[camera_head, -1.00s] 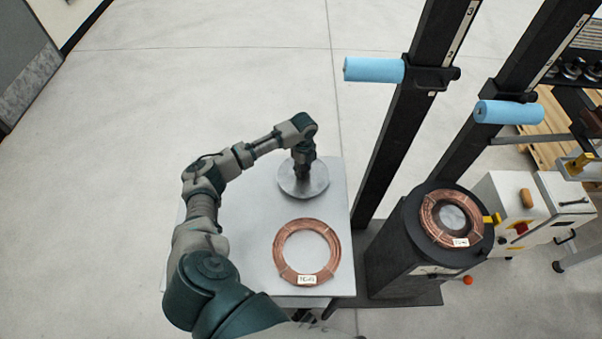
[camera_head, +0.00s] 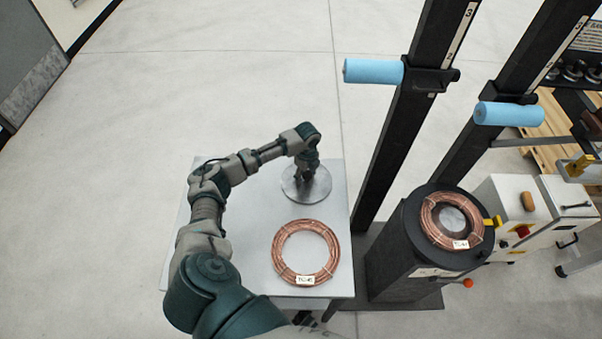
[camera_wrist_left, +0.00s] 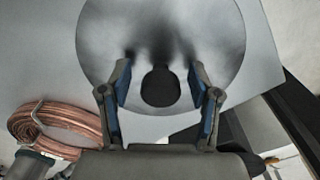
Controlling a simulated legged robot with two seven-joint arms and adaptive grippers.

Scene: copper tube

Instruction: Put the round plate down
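The round grey metal plate (camera_head: 318,188) lies flat on the far right part of the light table (camera_head: 235,240). In the left wrist view, the plate (camera_wrist_left: 205,30) has a dark round knob (camera_wrist_left: 160,88) standing on it. My left gripper (camera_head: 305,176) is directly above the plate, pointing down. In the left wrist view its fingers (camera_wrist_left: 160,66) are spread on either side of the knob, with a gap on each side. The gripper hides part of the plate in the head view. My right gripper is not in view.
A copper tube coil (camera_head: 306,253) with a white label lies nearer on the table. Another coil (camera_head: 447,228) sits on a black round stand (camera_head: 400,258) to the right. Two dark posts with blue rollers (camera_head: 373,71) rise beyond the table's right edge.

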